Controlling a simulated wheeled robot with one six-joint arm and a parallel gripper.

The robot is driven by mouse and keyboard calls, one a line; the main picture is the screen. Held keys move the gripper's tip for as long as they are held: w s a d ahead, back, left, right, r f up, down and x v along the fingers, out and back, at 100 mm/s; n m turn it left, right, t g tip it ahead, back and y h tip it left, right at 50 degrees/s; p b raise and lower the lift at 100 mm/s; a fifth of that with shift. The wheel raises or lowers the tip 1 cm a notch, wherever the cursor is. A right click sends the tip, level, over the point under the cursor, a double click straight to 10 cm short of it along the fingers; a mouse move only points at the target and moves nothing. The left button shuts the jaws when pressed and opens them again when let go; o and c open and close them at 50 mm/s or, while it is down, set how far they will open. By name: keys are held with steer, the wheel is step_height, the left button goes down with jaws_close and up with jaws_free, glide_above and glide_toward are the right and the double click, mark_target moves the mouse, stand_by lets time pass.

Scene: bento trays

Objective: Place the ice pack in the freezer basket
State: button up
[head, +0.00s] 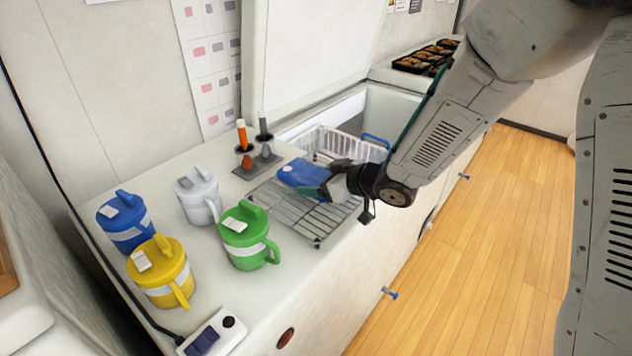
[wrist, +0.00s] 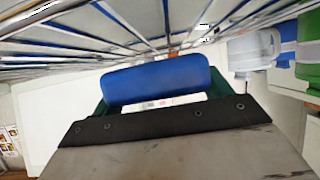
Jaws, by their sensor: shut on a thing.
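The blue ice pack (head: 303,174) is held in my gripper (head: 324,186) over the wire rack (head: 306,223) in the head view. My gripper is shut on it. In the wrist view the ice pack (wrist: 156,83) lies between the green fingers, close to metal wires along the top of the picture. I cannot tell whether it touches the rack. The white wire freezer basket (head: 343,143) sits in the open freezer behind the rack, with a blue handle (head: 376,140) at its right. My gripper and forearm hide part of the basket.
Blue (head: 126,222), white (head: 198,196), yellow (head: 160,272) and green (head: 248,238) jugs stand left of the rack. A holder with orange and grey handled tools (head: 257,160) stands behind it. The raised lid (head: 315,50) backs the freezer. A power strip (head: 213,333) lies in front.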

steer(key=shift+w+d+f, duration=0.15)
steer(key=shift+d+f, duration=0.15)
steer(key=shift+f, duration=0.15)
steer(key=shift+w+d+f, duration=0.1)
steer(key=shift+d, duration=0.2)
steer(key=shift+f, duration=0.2)
steer(key=o, duration=1.2)
steer(key=shift+a, duration=0.1)
steer(key=shift+r, duration=0.15)
steer(key=shift+d+r, duration=0.2)
steer(key=v, duration=1.1)
steer(key=shift+s+d+r, duration=0.1)
steer(key=shift+s+d, duration=0.1)
steer(key=shift+s, duration=0.15)
